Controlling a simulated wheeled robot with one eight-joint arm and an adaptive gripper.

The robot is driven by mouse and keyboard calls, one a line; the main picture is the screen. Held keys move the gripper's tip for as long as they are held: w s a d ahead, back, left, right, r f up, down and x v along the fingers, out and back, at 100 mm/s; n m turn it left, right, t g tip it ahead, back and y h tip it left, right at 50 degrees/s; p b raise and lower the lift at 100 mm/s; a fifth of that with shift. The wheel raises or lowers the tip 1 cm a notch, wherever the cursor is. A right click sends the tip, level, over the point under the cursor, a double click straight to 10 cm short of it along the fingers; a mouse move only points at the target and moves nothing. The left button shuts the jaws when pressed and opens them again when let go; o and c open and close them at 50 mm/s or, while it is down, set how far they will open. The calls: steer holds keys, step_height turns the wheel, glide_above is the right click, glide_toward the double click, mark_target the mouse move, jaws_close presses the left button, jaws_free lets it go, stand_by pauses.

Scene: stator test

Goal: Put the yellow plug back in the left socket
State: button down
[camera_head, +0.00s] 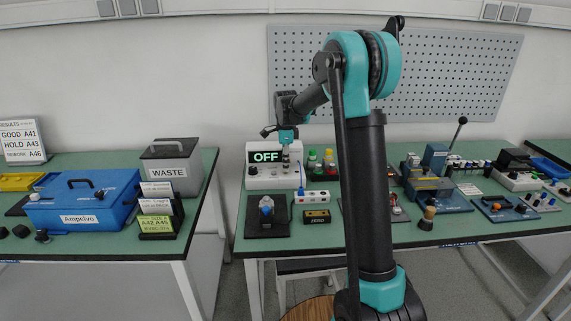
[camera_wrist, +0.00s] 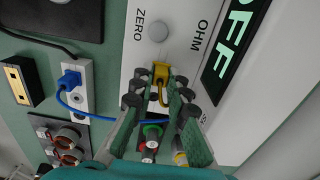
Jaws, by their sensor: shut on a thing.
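In the wrist view, my gripper (camera_wrist: 160,88) is shut on the yellow plug (camera_wrist: 161,72), which sits between its fingertips. A yellow lead runs back from the plug between the fingers. The plug is right at the face of the white meter (camera_wrist: 137,45), near a grey round knob and the OHM label. I cannot tell whether its tip is inside a socket, as the fingers and plug cover that spot. In the head view, the meter (camera_head: 254,178) shows OFF, and my gripper (camera_head: 287,150) is in front of it, with the plug too small to make out.
A white strip (camera_wrist: 82,98) holds a blue plug (camera_wrist: 70,79), whose blue cable passes under my fingers. Red, green and yellow-banded connectors stand close below the gripper.

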steer(key=shift+f, duration=0.15)
steer(key=c, duration=1.4)
jaws_free()
step_height(320, 180, up, 12)
